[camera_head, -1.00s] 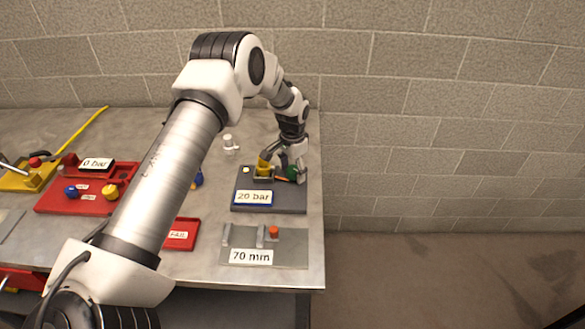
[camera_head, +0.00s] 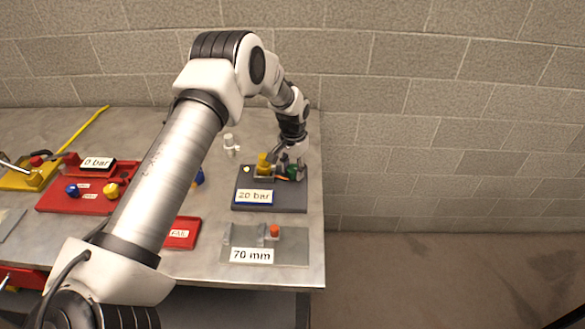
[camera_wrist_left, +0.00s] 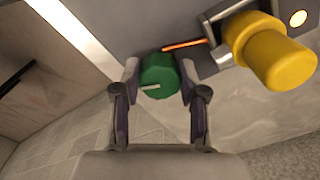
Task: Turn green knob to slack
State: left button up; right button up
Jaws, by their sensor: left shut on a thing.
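The green knob (camera_wrist_left: 160,76) sits on the dark grey panel (camera_head: 262,206) labelled "20 bar", at the right end of the table. In the wrist view it is between the two fingers of my left gripper (camera_wrist_left: 158,84), which is shut on it. A white pointer mark shows on the knob face, lying nearly level in that view. In the head view the left gripper (camera_head: 290,166) reaches down onto the green knob (camera_head: 294,172), which is partly hidden by the fingers. My right gripper is not in view.
A yellow knob (camera_wrist_left: 270,58) stands close beside the green one, with an orange strip (camera_wrist_left: 184,44) between them and a lit button (camera_wrist_left: 298,18) nearby. A "70 mm" plate (camera_head: 290,252) lies in front. A red panel (camera_head: 60,201) is further left.

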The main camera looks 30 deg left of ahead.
pick_arm(q)
jog(key=n, duration=0.5)
jog(key=shift+s+d+f, duration=0.1)
jog(key=shift+d+f, duration=0.05)
jog(key=shift+f, duration=0.05)
jog(key=n+p, duration=0.1)
jog(key=n, duration=0.5)
jog(key=n+p, duration=0.1)
jog(key=n, duration=0.4)
jog(key=shift+d, duration=0.1)
jog(key=n, duration=0.5)
jog(key=shift+w+p, duration=0.2)
jog(key=shift+p, duration=0.2)
jog(key=o, duration=1.1)
jog(key=shift+c, duration=0.2)
jog(key=shift+o, duration=0.4)
jog(key=shift+w, duration=0.1)
